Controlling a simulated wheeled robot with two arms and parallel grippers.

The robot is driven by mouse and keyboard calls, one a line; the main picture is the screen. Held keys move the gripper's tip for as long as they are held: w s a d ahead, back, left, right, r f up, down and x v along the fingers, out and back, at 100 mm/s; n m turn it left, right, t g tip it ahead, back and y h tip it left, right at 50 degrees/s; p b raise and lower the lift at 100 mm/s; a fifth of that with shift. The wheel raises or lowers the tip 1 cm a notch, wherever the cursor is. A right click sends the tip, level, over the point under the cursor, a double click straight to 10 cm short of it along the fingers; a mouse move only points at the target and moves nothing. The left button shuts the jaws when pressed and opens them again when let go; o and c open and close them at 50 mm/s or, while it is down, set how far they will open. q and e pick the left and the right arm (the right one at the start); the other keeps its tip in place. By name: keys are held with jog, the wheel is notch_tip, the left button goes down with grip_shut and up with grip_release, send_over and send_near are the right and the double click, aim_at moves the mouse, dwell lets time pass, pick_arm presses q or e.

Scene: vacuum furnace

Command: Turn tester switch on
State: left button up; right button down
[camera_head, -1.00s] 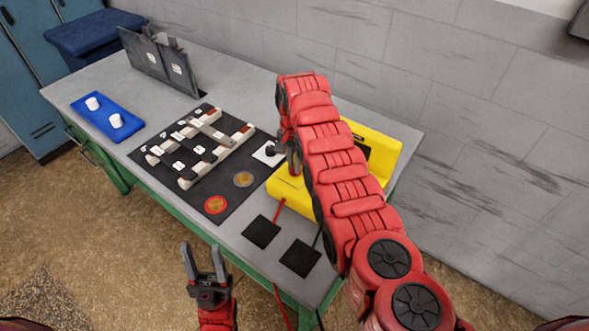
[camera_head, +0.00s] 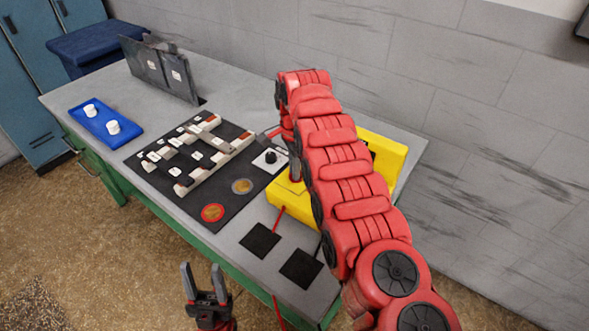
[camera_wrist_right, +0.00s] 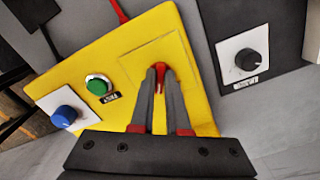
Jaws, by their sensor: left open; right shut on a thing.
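The yellow tester (camera_head: 286,196) sits at the right end of the table, largely behind my right arm. In the right wrist view its yellow top (camera_wrist_right: 60,85) carries a blue knob (camera_wrist_right: 66,116), a green button (camera_wrist_right: 99,85) and a small red switch (camera_wrist_right: 160,72) on a square panel. My right gripper (camera_wrist_right: 159,76) is shut on the red switch, its tips touching the panel area. The switch's lower part is hidden between the fingers, so its position is unclear. My left gripper (camera_head: 201,267) is open and empty in front of the table.
A black board (camera_head: 205,205) with white blocks and a black knob on a white plate (camera_head: 270,160) lies beside the tester. A blue tray (camera_head: 100,128) with two white pieces lies at left. Two black squares (camera_head: 300,269) are near the front edge.

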dwell(0.4)
jog(key=c, duration=0.9)
grip_release()
jog(key=shift+r, duration=0.1)
jog(key=shift+r, duration=0.25)
notch_tip(320, 180, up, 4)
jog(key=shift+p, duration=1.25)
notch_tip(320, 180, up, 13)
jog(key=p, duration=1.2)
jog(key=shift+f+p, duration=0.15)
jog(key=shift+p, duration=0.25)
